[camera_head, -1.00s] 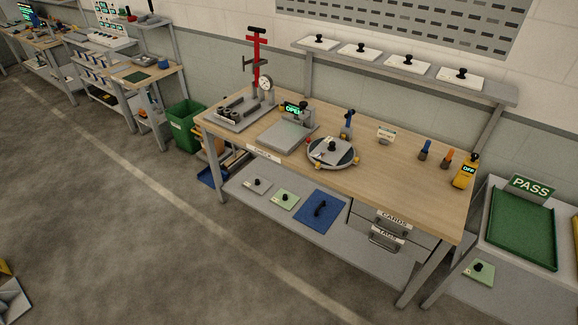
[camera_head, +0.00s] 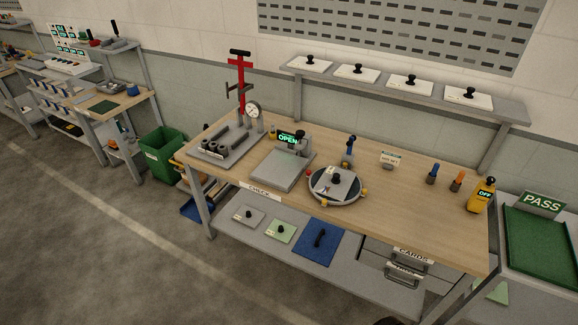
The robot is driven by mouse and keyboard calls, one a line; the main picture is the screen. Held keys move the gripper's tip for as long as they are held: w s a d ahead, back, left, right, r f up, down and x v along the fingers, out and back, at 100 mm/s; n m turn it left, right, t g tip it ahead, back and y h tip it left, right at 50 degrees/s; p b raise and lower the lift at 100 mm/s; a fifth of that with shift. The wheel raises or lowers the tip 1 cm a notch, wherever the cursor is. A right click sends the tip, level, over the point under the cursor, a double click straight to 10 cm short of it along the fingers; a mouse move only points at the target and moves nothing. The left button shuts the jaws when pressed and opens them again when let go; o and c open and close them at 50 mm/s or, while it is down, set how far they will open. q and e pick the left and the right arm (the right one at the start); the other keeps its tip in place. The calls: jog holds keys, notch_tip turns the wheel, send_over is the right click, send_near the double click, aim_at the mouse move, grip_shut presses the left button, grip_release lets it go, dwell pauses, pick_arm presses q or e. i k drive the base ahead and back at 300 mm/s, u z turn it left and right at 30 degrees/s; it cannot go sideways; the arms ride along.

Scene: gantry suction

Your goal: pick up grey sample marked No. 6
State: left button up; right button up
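Several flat samples with black knobs are in view, and their number marks are too small to read. A grey sample (camera_head: 245,218) lies on the lower shelf of the bench at the left. Beside it lies a light green sample (camera_head: 279,233). Another grey sample (camera_head: 328,185) sits on the round turntable (camera_head: 321,199) on the bench top. Several whitish samples, such as the leftmost one (camera_head: 301,64), lie on the raised shelf. I cannot tell which is No. 6. Neither of my grippers is in view.
The wooden bench (camera_head: 420,205) carries a red-posted dial stand (camera_head: 240,85), a plate device with an OPEN display (camera_head: 288,138) and a yellow OFF device (camera_head: 481,197). A blue mat (camera_head: 306,252) lies on the lower shelf. A green PASS tray (camera_head: 540,245) stands right. Floor at front left is clear.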

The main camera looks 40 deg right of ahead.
aim_at(335, 182)
jog(key=z, duration=0.05)
jog(key=i, duration=1.45)
jog(key=z, duration=0.95)
jog(key=i, duration=0.8)
jog(key=z, duration=0.95)
